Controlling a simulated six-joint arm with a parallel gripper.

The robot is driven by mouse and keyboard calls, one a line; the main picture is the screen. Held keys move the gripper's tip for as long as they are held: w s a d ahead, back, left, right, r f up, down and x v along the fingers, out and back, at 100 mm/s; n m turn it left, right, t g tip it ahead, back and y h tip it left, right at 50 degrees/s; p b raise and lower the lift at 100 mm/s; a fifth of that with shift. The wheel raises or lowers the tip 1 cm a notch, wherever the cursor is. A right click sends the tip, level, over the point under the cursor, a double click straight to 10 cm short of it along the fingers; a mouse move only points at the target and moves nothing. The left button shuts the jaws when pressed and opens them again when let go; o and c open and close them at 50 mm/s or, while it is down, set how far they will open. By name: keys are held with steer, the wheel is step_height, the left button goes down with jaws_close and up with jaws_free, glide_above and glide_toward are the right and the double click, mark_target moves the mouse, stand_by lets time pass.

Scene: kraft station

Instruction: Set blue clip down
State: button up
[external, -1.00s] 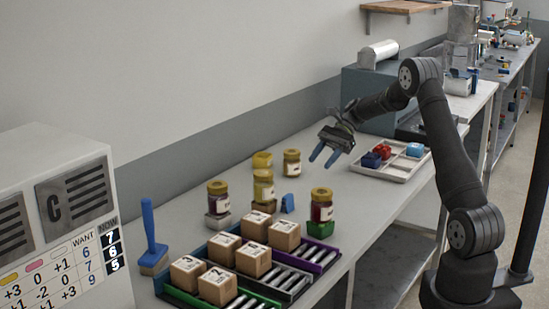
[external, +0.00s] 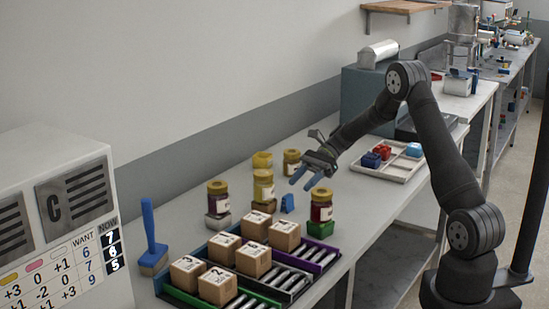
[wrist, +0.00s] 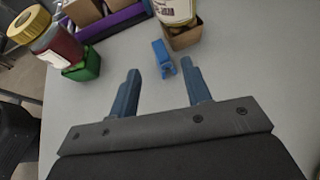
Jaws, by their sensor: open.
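The blue clip (external: 287,203) stands on the grey bench, between the jars and behind the cardboard boxes. In the wrist view the blue clip (wrist: 163,58) lies just beyond the fingertips, near the middle of the gap between them. My gripper (external: 302,183) is open and empty, above and slightly right of the clip in the external view. Its two blue fingers also show in the wrist view (wrist: 160,69), spread apart. I cannot see any contact between the fingers and the clip.
A dark red jar (external: 321,205) on a green block (external: 320,229) stands right of the clip; a yellow jar (external: 263,186) stands left. Several boxes (external: 285,234) sit on roller lanes in front. A divided tray (external: 398,173) lies to the right.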

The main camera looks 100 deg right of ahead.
mark_target(291, 194)
steer(key=x, duration=0.5)
steer(key=shift+w, duration=0.1)
jaws_close()
